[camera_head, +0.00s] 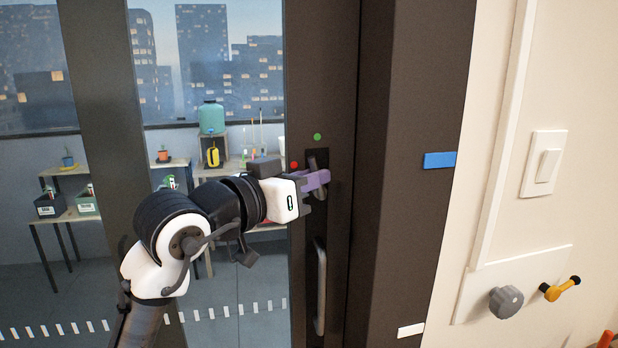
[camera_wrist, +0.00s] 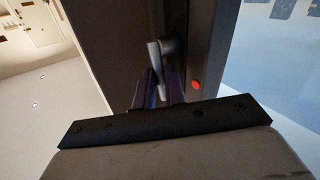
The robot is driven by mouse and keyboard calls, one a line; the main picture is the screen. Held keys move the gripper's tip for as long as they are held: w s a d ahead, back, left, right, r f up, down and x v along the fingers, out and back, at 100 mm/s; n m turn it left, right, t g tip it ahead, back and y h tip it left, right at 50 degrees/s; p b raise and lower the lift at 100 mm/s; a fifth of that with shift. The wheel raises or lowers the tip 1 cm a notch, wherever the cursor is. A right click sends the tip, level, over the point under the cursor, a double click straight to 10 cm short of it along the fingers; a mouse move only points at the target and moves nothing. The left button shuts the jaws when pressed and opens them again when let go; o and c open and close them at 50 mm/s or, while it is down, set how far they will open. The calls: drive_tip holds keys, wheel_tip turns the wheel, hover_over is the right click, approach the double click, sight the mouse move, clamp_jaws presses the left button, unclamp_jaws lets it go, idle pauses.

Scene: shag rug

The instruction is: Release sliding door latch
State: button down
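The door latch is a grey lever (camera_head: 313,162) on a dark plate in the sliding door's black frame. In the wrist view the lever (camera_wrist: 157,58) hangs down from its round pivot, tilted slightly. My gripper (camera_head: 318,180) has purple fingers and reaches the lever from the left. In the wrist view my gripper (camera_wrist: 159,88) has one finger on each side of the lever's lower end. The gap is narrow, and I cannot tell whether both fingers press on it. The fingers partly hide the lever's lower end in the head view.
A vertical door handle (camera_head: 320,288) is below the latch. A red dot (camera_head: 294,165) and a green dot (camera_head: 317,137) are near it. To the right are a blue strip (camera_head: 440,160), a light switch (camera_head: 543,164), a grey knob (camera_head: 506,301) and a yellow handle (camera_head: 560,289).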

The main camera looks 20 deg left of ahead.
drive_tip(key=shift+w+d+r+m+g+y+p, duration=0.2)
drive_tip(key=shift+m+g+y+p, duration=0.15)
drive_tip(key=shift+g+p, duration=0.25)
drive_tip(key=shift+w+d+r+m+g+y+p, duration=0.1)
drive_tip(key=shift+d+m+g+y+p, duration=0.15)
drive_tip(key=shift+m+g+p, duration=0.3)
drive_tip(key=c, duration=1.7)
unclamp_jaws()
drive_tip(key=shift+c, duration=0.2)
drive_tip(key=shift+s+a, duration=0.1)
drive_tip(key=shift+s, duration=0.05)
drive_tip(key=b+v, duration=0.3)
drive_tip(key=v, duration=1)
drive_tip(key=shift+s, duration=0.3)
drive_tip(key=shift+a+r, duration=0.1)
